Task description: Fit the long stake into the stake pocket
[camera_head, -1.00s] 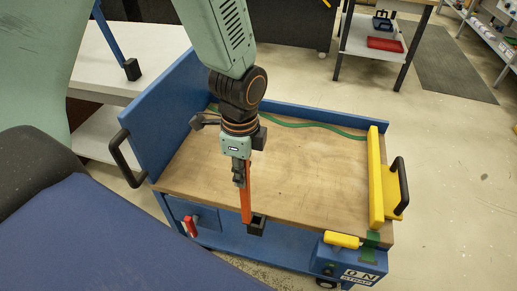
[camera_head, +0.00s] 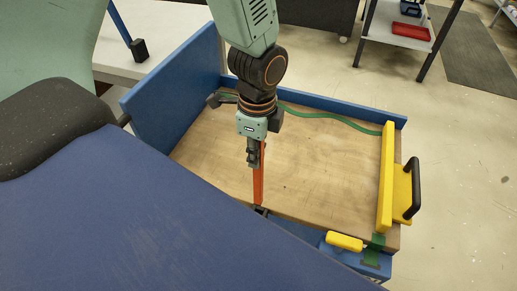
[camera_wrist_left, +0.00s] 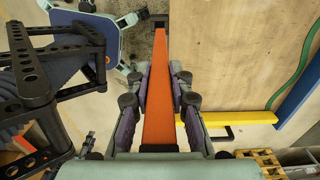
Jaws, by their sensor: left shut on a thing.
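The long stake (camera_head: 258,184) is an orange bar, held roughly upright at the cart's near edge. My left gripper (camera_head: 254,158) is shut on its upper part. The wrist view shows the stake (camera_wrist_left: 160,60) between the fingers of the gripper (camera_wrist_left: 160,92), running away toward the cart edge. The stake pocket (camera_head: 262,211) is a small dark socket on that edge, partly hidden. The stake's lower end is at the pocket's mouth; I cannot tell whether it is inside. The pocket (camera_wrist_left: 160,18) also shows dark at the stake's far end. My right gripper is not in view.
The wooden cart deck (camera_head: 310,170) is mostly clear. A green cord (camera_head: 325,115) lies along its back. A yellow bar (camera_head: 386,180) and black handle (camera_head: 414,188) stand at the right end. A blue end panel (camera_head: 180,85) rises at the left. A yellow block (camera_head: 344,242) sits near the front.

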